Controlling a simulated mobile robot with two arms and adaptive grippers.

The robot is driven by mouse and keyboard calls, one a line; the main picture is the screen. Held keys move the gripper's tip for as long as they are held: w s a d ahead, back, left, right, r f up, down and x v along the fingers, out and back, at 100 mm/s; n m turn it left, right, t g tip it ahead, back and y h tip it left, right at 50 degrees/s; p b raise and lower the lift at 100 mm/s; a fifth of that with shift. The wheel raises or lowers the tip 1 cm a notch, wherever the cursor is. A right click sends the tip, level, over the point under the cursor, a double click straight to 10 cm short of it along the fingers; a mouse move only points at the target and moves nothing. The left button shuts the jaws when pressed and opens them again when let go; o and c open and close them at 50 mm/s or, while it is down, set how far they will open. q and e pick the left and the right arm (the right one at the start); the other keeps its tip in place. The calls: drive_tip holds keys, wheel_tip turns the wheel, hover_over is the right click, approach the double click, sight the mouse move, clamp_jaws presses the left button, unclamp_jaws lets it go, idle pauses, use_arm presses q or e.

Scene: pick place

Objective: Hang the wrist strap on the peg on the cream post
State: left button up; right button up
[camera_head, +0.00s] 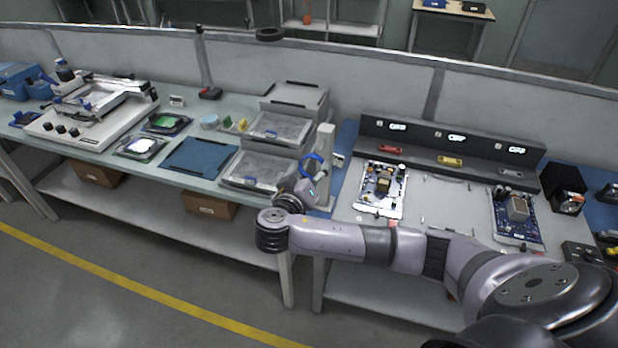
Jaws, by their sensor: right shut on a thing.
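The cream post (325,146) stands upright at the right end of the left bench, beside the grey trays. The blue wrist strap (306,157) shows as a loop just left of the post. My right gripper (315,176) is at the post, shut on the strap, and my wrist hides much of the gripper. The peg cannot be made out clearly, and I cannot tell whether the strap touches it. My left gripper is not in view.
Stacked grey trays (256,165) stand close left of the post. A blue mat (199,157) lies further left. On the right bench, a circuit board (382,190) lies near my arm, with a dark panel (455,150) behind. A low partition runs along the back.

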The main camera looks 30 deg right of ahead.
drive_tip(key=shift+b+x, duration=1.8)
drive_tip(key=shift+x, duration=1.85)
drive_tip(key=o, duration=1.2)
drive_tip(key=shift+a, duration=0.15)
drive_tip(key=v, duration=1.1)
drive_tip(key=shift+s+a, duration=0.25)
drive_tip(key=shift+s, duration=0.05)
